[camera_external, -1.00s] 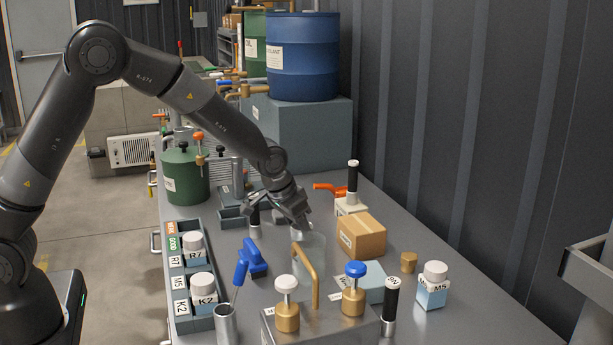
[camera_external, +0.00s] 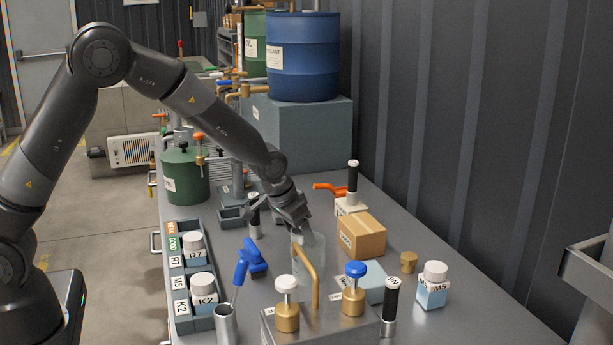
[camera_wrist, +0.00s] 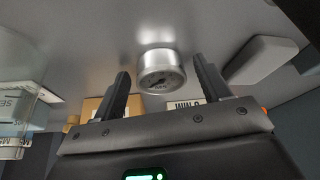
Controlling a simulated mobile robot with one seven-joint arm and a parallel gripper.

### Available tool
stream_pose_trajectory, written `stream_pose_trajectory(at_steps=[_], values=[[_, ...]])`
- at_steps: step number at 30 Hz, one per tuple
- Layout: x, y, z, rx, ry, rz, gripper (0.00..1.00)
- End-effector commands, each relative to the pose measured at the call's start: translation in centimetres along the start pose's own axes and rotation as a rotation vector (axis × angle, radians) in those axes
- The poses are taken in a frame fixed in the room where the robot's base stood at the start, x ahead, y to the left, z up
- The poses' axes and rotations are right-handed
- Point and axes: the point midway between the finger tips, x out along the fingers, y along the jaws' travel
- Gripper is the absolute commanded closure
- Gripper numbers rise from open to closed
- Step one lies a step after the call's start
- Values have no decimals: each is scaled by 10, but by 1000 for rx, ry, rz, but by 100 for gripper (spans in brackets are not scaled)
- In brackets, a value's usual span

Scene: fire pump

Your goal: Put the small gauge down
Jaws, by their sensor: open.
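The small gauge (camera_wrist: 161,72) is a short silver cylinder with a round dial. In the wrist view it lies between and just beyond my gripper's fingers, against the grey tabletop, with a bright reflection beside it. My gripper (camera_wrist: 162,68) is open, with a finger on each side of the gauge and gaps showing. In the external view my gripper (camera_external: 303,222) points down, low over the bench behind a clear glass vessel. The gauge cannot be made out there.
The clear vessel (camera_external: 307,248) and a cardboard box (camera_external: 361,236) stand close to my gripper. A metal block with brass valves (camera_external: 320,325) is in front. A labelled rack (camera_external: 183,300) with bottles is at left. Some bench is bare at right (camera_external: 455,270).

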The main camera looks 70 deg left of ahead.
Motion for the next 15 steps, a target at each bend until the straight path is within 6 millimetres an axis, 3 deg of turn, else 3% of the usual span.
stream_pose_trajectory(at_steps=[5, 15], values=[[-20, 0, -2, 0, 4, 0, 30], [-86, 0, -1, -1, 4, 1, 30]])
